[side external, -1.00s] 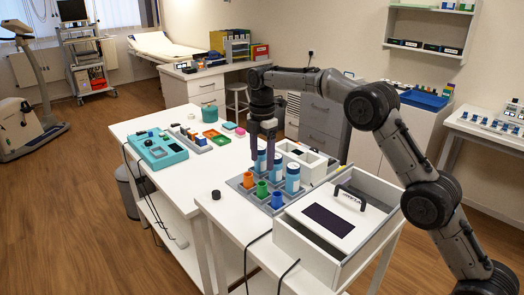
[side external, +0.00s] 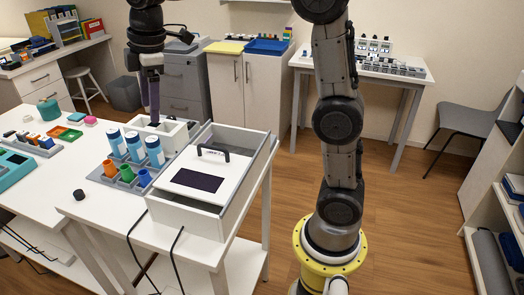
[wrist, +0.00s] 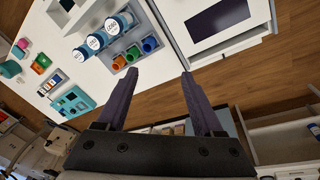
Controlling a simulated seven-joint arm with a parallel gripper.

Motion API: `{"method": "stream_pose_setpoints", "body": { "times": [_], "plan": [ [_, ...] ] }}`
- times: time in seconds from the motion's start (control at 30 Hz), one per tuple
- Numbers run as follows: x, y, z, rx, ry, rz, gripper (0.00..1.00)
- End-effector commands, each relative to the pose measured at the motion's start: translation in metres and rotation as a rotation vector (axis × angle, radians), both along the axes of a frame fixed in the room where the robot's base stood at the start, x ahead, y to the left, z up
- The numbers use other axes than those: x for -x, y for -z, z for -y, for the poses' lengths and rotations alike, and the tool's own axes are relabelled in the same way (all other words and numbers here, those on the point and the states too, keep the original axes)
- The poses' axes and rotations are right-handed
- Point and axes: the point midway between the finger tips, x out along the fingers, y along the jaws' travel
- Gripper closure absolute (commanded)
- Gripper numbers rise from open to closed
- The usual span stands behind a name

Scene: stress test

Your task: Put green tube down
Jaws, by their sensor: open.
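The green tube (side external: 126,173) stands upright in the front row of a grey rack (side external: 100,178), between an orange tube (side external: 110,168) and a blue tube (side external: 144,178). In the wrist view the green tube (wrist: 132,53) shows its open mouth, also between the orange and blue ones. My gripper (side external: 153,120) points down behind the rack, near the open white box, apart from the green tube. In the wrist view its two purple fingers (wrist: 159,74) are spread with nothing between them.
Several blue-and-white capped bottles (side external: 135,147) stand behind the tubes. A white open box (side external: 168,130) is behind them. A black cap (side external: 79,195) lies on the table's front left.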

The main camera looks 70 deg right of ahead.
Motion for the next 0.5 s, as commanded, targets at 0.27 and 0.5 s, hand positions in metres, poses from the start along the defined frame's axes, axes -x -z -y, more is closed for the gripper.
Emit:
{"method": "stream_pose_setpoints", "body": {
  "times": [0.27,0.5],
  "plan": [
    [0.118,-0.003,-0.001,-0.103,0.374,0.125,0.31],
    [0.206,0.033,-0.002,-0.223,0.676,0.219,0.31]
  ]
}}
